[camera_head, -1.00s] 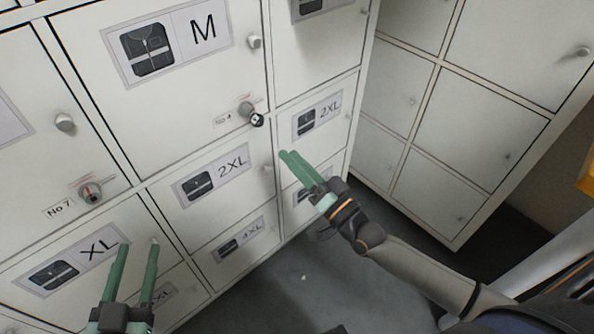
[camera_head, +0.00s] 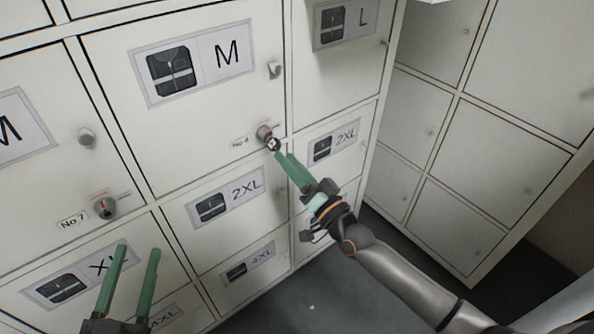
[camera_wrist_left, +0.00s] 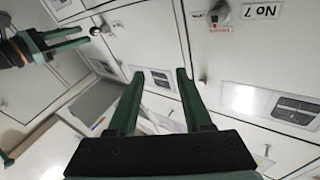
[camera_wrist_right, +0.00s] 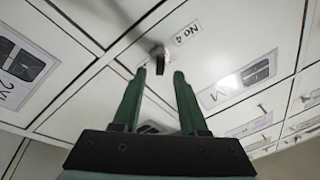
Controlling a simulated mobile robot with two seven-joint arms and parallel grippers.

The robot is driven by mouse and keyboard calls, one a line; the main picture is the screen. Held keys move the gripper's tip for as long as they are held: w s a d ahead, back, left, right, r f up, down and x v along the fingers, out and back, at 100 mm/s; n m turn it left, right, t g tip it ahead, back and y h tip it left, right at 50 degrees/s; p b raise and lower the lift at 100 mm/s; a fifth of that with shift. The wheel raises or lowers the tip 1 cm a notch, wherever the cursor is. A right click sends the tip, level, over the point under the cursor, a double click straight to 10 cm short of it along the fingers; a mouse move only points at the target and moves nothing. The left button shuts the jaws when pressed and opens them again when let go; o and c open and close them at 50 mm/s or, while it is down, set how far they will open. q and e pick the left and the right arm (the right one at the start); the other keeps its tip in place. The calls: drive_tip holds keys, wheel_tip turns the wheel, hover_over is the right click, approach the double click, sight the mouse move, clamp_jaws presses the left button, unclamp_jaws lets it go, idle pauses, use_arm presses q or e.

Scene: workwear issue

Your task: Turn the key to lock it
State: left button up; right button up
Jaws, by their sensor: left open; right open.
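A round lock (camera_head: 264,131) with a dark-headed key (camera_head: 273,145) stands out from the white M locker door (camera_head: 200,120), beside the "No 4" label. In the right wrist view the lock (camera_wrist_right: 158,53) lies just beyond and between my fingertips. My right gripper (camera_head: 281,156) is open, its green fingertips close to the key; I cannot tell whether they touch it. My left gripper (camera_head: 138,248) is open and empty before the XL door at lower left. It also shows in the left wrist view (camera_wrist_left: 160,74).
A second lock (camera_head: 104,207) with a red mark sits by the "No 7" label (camera_head: 73,219). Round knobs stick out from several doors, one (camera_head: 275,69) above the No 4 lock. More lockers (camera_head: 480,130) stand at right.

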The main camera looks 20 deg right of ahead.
sight(279, 148)
use_arm(q)
drive_tip(key=shift+s+d+r+m+t+h, duration=0.1)
drive_tip(key=shift+r+m+t+h, duration=0.1)
drive_tip(key=shift+r, duration=0.45)
drive_tip(key=shift+s+r+m+t+h, duration=0.1)
drive_tip(key=shift+r+m+t+h, duration=0.1)
drive_tip(key=shift+r, duration=0.4)
drive_tip(key=shift+s+d+r+m+t+h, duration=0.1)
drive_tip(key=shift+r+t+h, duration=0.1)
drive_tip(key=shift+r, duration=0.45)
use_arm(e)
drive_tip(key=shift+x, duration=2)
clamp_jaws()
use_arm(q)
drive_tip(key=shift+a+f, duration=0.1)
drive_tip(key=shift+f, duration=0.05)
drive_tip(key=shift+f, duration=0.1)
use_arm(e)
drive_tip(key=shift+w+r, duration=0.1)
drive_tip(key=shift+r, duration=0.2)
